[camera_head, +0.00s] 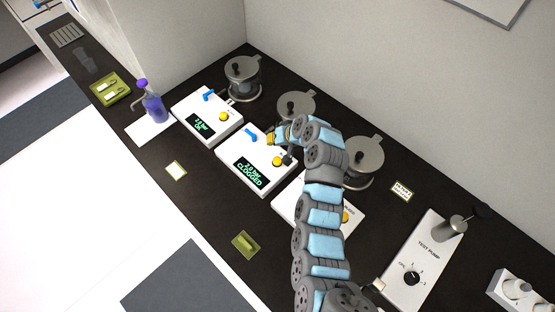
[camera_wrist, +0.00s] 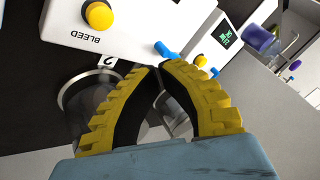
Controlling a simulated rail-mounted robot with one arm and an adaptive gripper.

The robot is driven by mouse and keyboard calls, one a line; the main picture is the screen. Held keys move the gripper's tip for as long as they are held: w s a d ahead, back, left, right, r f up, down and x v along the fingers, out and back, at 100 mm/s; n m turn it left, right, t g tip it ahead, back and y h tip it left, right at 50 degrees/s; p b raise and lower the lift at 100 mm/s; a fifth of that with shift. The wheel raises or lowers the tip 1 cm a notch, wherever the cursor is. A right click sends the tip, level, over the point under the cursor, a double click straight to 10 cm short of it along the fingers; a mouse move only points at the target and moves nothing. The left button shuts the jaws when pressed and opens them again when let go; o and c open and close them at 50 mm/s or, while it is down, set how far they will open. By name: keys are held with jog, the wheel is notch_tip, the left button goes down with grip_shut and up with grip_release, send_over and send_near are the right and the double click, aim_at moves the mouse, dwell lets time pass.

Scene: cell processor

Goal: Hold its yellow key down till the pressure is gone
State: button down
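Three white units stand in a row. The middle unit (camera_head: 232,158) has a screen reading CLOGGED (camera_head: 251,171), a blue lever (camera_head: 251,135) and a yellow key (camera_head: 278,161). In the wrist view, its yellow key (camera_wrist: 99,15) is marked BLEED, near a label "2" (camera_wrist: 107,62). Its blue lever (camera_wrist: 165,50) lies just past my fingertips. My gripper (camera_head: 279,134) is at the back edge of the middle unit, apart from the key. In the wrist view my gripper's yellow fingertips (camera_wrist: 160,66) meet with nothing seen between them.
The left unit (camera_head: 190,101) reads OK and has its own yellow key (camera_head: 224,116). The right unit (camera_head: 290,205) is partly hidden by my arm. Metal-lidded vessels (camera_head: 243,75) stand behind the units. A purple bottle (camera_head: 154,107) and a test pump (camera_head: 420,262) flank the row.

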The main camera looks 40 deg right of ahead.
aim_at(274, 159)
jog(key=shift+f, duration=0.1)
notch_tip(274, 159, down, 8)
jog(key=b, duration=0.3)
jog(key=shift+r, duration=0.2)
jog(key=shift+f+b, duration=0.55)
jog(key=shift+f, duration=0.15)
dwell(1.0)
jog(key=shift+f+b, duration=0.3)
jog(key=shift+b, duration=0.3)
jog(key=shift+f+b, duration=0.45)
jog(key=shift+f, duration=0.05)
dwell(0.6)
jog(key=shift+r, duration=0.2)
dwell(2.8)
jog(key=shift+r, duration=0.8)
